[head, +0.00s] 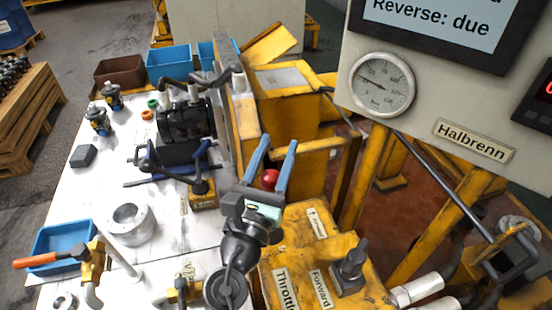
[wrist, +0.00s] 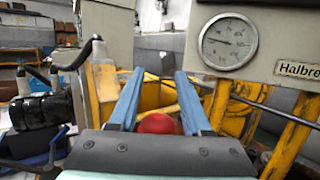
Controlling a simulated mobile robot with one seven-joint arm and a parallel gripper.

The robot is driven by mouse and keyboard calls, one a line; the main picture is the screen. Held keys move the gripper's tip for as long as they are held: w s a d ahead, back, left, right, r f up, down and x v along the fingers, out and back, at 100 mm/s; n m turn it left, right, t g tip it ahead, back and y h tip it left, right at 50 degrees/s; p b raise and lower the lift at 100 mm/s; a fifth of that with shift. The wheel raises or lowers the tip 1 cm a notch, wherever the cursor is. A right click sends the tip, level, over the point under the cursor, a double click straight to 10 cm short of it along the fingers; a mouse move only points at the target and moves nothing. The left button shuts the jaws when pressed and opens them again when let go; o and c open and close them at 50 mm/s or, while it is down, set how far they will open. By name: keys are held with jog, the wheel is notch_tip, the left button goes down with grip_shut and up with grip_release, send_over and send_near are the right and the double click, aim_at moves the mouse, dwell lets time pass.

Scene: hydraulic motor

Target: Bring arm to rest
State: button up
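My gripper (head: 279,141) is in the lower middle of the head view, above the yellow control box. Its two blue fingers point away and stand apart, open. In the wrist view, my gripper (wrist: 159,74) also shows its fingers apart. A red ball knob (head: 270,179) appears between the fingers near their base, and it also shows in the wrist view (wrist: 157,124). I see no finger clearly touching it. What the knob is mounted on is hidden by my gripper.
The yellow box (head: 308,243) carries "Throttle" and "Forward" labels and a black lever (head: 350,264). A panel with a gauge (head: 382,85) stands at right. The white table (head: 75,195) at left holds a black motor (head: 186,122), a metal ring (head: 129,222) and blue bins (head: 170,62).

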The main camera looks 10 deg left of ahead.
jog(key=shift+r, duration=0.85)
